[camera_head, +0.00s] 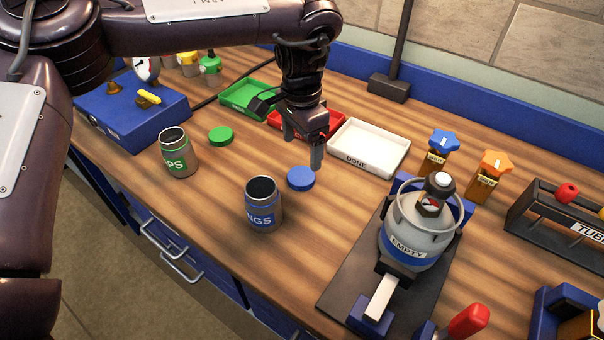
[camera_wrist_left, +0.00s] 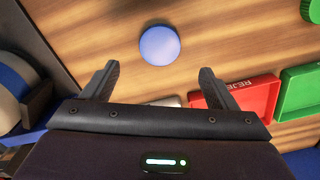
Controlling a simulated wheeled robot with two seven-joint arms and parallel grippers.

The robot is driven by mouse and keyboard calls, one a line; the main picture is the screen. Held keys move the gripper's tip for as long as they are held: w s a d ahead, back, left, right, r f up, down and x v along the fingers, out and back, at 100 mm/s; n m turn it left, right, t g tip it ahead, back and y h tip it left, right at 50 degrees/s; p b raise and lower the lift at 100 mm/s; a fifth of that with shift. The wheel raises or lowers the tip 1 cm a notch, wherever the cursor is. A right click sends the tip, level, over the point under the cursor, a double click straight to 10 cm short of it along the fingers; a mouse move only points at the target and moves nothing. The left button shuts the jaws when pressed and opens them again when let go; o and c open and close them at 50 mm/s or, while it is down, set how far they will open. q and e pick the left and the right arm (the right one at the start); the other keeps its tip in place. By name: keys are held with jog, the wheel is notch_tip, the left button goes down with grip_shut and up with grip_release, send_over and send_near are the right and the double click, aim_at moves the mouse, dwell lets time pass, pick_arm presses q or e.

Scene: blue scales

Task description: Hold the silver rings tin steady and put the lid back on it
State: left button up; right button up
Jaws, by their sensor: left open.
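The silver rings tin (camera_head: 263,218) stands upright and open on the wooden bench, with a blue label reading "NGS" in the head view. Its blue lid (camera_head: 301,179) lies flat on the bench to the right of the tin, apart from it. The lid also shows in the left wrist view (camera_wrist_left: 159,45), just beyond the fingertips. My left gripper (camera_head: 303,147) is open and empty above the bench, behind the lid; its spread fingers (camera_wrist_left: 158,72) show in the wrist view. The tin is out of the wrist view. My right gripper is not in view.
A second open tin (camera_head: 178,160) with a green label and a green lid (camera_head: 221,136) stand to the left. Green (camera_head: 250,98), red (camera_head: 340,122) and white trays (camera_head: 369,147) lie behind. A clamped grey vessel (camera_head: 415,232) stands on the right. Bench around the lid is clear.

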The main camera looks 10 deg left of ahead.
aim_at(301, 175)
pick_arm(q)
notch_tip(301, 175, down, 3)
jog(key=shift+w+r, duration=0.15)
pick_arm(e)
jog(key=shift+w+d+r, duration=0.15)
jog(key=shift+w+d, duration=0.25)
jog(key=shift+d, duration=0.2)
pick_arm(q)
jog(key=f, duration=0.1)
jog(key=f+p, duration=0.1)
jog(key=f, duration=0.2)
jog(key=shift+s+a+p, duration=0.1)
jog(key=shift+s+p, duration=0.15)
jog(key=shift+p, duration=0.1)
jog(key=shift+f, duration=0.6)
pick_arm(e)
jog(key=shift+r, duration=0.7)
pick_arm(q)
jog(key=shift+c, duration=0.3)
jog(key=c, duration=1)
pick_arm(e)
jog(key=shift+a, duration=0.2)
